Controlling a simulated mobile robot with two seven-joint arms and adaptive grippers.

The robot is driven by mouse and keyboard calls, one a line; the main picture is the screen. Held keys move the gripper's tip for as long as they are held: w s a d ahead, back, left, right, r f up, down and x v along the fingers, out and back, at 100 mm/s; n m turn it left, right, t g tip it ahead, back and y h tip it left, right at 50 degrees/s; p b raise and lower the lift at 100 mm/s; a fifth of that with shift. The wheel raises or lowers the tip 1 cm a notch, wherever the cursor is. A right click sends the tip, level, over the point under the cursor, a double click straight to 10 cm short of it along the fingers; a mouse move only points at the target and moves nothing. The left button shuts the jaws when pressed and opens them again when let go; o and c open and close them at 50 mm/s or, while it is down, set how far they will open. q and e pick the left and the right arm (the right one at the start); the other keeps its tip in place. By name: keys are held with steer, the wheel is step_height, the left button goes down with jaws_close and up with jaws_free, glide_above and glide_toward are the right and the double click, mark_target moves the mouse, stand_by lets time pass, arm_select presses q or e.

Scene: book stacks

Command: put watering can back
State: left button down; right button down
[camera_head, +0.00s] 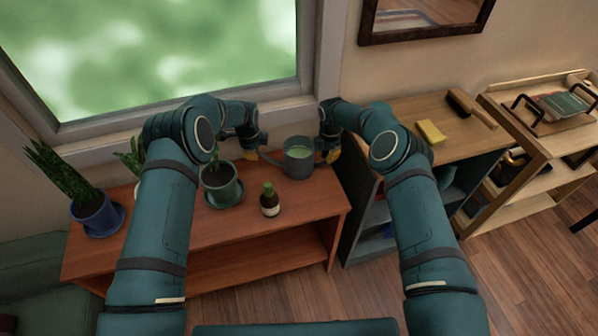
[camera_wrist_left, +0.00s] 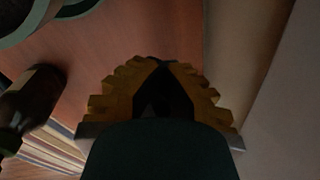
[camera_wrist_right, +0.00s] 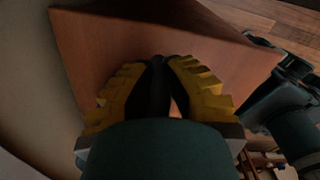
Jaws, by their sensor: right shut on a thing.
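The grey watering can (camera_head: 298,160), with a green inside, is upright at the back right of the red-brown table (camera_head: 275,212). I cannot tell whether its base touches the tabletop. My right gripper (camera_head: 331,154) is at the can's right side and shut on it; its fingers (camera_wrist_right: 163,62) hide the grip in the right wrist view. My left gripper (camera_head: 256,150) is left of the can, near its spout. In the left wrist view its yellow fingers (camera_wrist_left: 160,65) slant together around a dark gap, and I cannot tell whether they are shut.
A potted plant (camera_head: 221,184), a brown bottle (camera_head: 269,200) and a blue-potted plant (camera_head: 97,215) stand on the table. Another plant (camera_head: 133,155) is partly behind my left arm. A wooden-topped shelf (camera_head: 405,112) with a yellow sponge (camera_head: 430,132) adjoins on the right. The window (camera_head: 160,55) is behind.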

arm_select(q)
steer(key=c, duration=1.3)
jaws_free()
steer(key=shift+d, duration=0.15)
steer(key=shift+c, duration=0.2)
arm_select(e)
steer(key=c, duration=1.1)
jaws_free()
steer(key=shift+a, duration=0.2)
arm_select(q)
steer(key=shift+o, duration=1)
arm_select(e)
steer(key=shift+d, duration=0.15)
arm_select(q)
step_height(320, 180, up, 12)
steer(key=s, duration=0.1)
steer(key=shift+s+a, duration=0.2)
steer(key=shift+s, duration=0.15)
arm_select(e)
step_height(320, 180, up, 12)
steer(key=shift+r, duration=0.1)
arm_select(q)
steer(key=shift+f, duration=0.1)
arm_select(e)
steer(key=shift+s, duration=0.1)
